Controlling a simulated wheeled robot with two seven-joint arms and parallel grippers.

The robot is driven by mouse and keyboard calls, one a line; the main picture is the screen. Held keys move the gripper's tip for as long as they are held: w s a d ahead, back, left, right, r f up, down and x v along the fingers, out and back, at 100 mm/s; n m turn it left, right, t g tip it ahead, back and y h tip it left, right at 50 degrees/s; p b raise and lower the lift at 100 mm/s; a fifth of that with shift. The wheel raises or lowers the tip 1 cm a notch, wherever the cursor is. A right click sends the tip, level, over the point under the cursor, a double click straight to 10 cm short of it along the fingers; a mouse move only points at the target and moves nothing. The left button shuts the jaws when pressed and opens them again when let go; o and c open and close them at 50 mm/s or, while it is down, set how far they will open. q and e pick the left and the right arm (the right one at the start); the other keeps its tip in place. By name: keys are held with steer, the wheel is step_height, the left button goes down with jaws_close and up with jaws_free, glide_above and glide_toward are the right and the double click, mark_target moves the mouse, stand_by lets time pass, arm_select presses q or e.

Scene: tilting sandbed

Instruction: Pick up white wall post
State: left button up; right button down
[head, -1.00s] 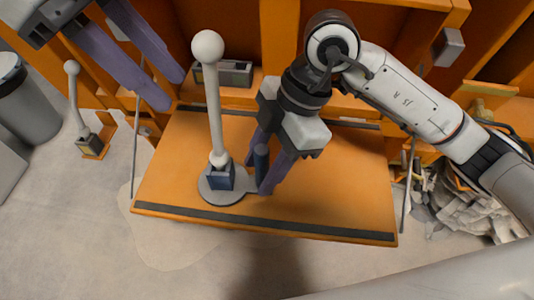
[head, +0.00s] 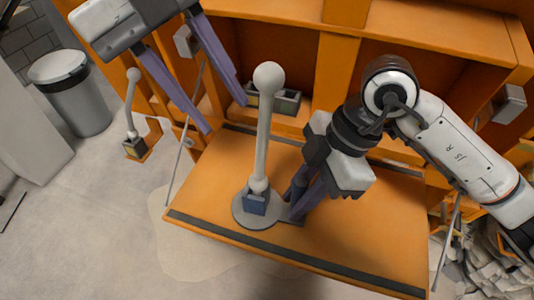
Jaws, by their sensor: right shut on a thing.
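A tall white post (head: 263,135) with a ball top stands upright on a round grey base (head: 240,212) on the orange platform. A dark blue block is at its foot. A smaller white post (head: 131,100) with a ball top stands on an orange bracket at the left. My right gripper (head: 305,205) is low beside the tall post, shut on a dark blue upright piece (head: 297,187) by the round base; its fingers partly hide this piece. My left gripper (head: 225,117) is open and empty, its fingers pointing down between the two posts in the picture.
The orange platform (head: 370,230) has dark strips along its front and back edges. Orange shelving with a grey box (head: 288,101) stands behind. A grey bin (head: 75,95) is at the far left, and rubble (head: 485,255) lies at the right. The platform's right part is clear.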

mark_target(261, 153)
arm_select(q)
steer(key=shift+s+d+f+m+t+y, duration=0.15)
steer(key=shift+d+f+m+t, duration=0.6)
steer(key=shift+f+m, duration=1.8)
steer(key=shift+w+d+f+m+t+y, duration=0.15)
steer(key=shift+d+f+m+t, duration=0.55)
steer(key=shift+m, duration=3.55)
steer(key=shift+s+d+f+m+t+y, duration=0.2)
steer(key=shift+d+f+m, duration=1.35)
steer(key=shift+m, duration=1.85)
steer(key=shift+a+f, duration=0.1)
steer(key=shift+a, duration=0.1)
jaws_close()
